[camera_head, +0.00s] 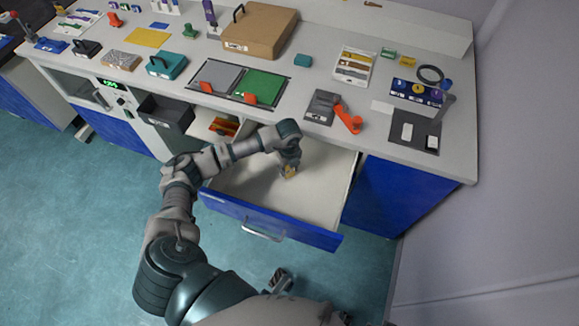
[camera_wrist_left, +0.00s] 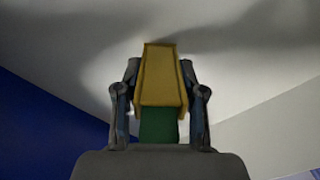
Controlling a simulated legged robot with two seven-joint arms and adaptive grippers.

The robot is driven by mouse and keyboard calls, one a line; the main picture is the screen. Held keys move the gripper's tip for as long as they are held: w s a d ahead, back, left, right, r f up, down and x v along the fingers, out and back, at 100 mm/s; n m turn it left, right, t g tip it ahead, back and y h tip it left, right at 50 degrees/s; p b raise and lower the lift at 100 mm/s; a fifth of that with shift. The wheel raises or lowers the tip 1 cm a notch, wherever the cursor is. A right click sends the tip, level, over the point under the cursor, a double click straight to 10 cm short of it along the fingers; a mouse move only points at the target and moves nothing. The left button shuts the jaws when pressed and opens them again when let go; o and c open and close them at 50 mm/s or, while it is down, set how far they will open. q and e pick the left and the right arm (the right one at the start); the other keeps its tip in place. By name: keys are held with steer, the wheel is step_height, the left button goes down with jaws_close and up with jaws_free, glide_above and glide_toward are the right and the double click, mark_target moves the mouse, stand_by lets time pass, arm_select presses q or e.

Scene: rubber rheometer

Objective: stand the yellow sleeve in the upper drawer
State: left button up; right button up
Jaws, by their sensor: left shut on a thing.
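The yellow sleeve (camera_wrist_left: 161,75) is held between the two fingers of my left gripper (camera_wrist_left: 160,105) in the left wrist view. A green part (camera_wrist_left: 158,126) shows at its near end. In the head view the left gripper (camera_head: 290,165) reaches down inside the open drawer (camera_head: 318,200), with the sleeve (camera_head: 289,172) at its fingertips. The drawer has a blue front and a pale, otherwise empty interior. Whether the sleeve touches the drawer floor, I cannot tell. My right gripper (camera_head: 281,281) seems to show low in the head view, its fingers unclear.
A smaller open drawer (camera_head: 203,128) with orange items is left of the arm. The drawer floor around the gripper is clear.

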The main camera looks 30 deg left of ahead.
arm_select(q)
steer(key=shift+f, duration=0.4)
steer(key=o, duration=1.2)
